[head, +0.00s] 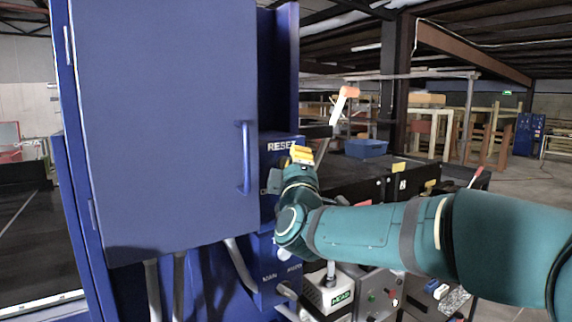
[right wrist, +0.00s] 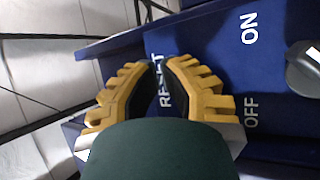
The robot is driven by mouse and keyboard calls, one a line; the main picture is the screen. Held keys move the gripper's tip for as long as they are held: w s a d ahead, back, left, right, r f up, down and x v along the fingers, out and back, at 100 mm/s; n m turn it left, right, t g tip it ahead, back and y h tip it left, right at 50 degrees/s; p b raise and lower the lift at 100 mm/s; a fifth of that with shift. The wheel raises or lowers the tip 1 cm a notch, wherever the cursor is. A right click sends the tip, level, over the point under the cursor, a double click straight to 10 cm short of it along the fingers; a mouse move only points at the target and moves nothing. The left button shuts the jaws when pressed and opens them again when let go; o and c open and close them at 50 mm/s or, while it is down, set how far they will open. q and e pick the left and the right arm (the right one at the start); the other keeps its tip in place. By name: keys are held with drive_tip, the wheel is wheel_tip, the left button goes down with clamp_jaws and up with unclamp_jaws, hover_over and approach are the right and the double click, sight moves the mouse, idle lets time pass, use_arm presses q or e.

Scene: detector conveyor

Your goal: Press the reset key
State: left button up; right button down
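The RESET label (head: 282,146) is on the blue control panel, right of the large cabinet door. My right gripper (head: 302,155), with yellow fingers, is in front of the panel just below and right of this label. In the right wrist view my right gripper (right wrist: 158,65) has a narrow gap between its fingers and nothing held. The RESET lettering (right wrist: 166,85) shows through that gap. The reset key itself is not visible; the gripper covers the area beside the label. I cannot tell whether the fingertips touch the panel. My left gripper is not in view.
A grey knob (right wrist: 304,68) with ON and OFF labels sits on the panel to the right in the wrist view. The blue cabinet door (head: 160,130) with a vertical handle (head: 245,158) stands left of the gripper. A conveyor with a blue bin (head: 366,148) lies behind.

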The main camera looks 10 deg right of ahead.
drive_tip(key=shift+w+a, duration=0.15)
drive_tip(key=shift+w, duration=0.2)
idle(0.3)
drive_tip(key=shift+s, duration=0.2)
drive_tip(key=shift+s+d, duration=0.3)
drive_tip(key=shift+s, duration=0.4)
drive_tip(key=shift+s+d, duration=0.3)
drive_tip(key=shift+s, duration=0.5)
drive_tip(key=shift+s+d, duration=0.3)
drive_tip(key=shift+s, duration=0.45)
drive_tip(key=shift+s+d, duration=0.3)
drive_tip(key=shift+s, duration=0.5)
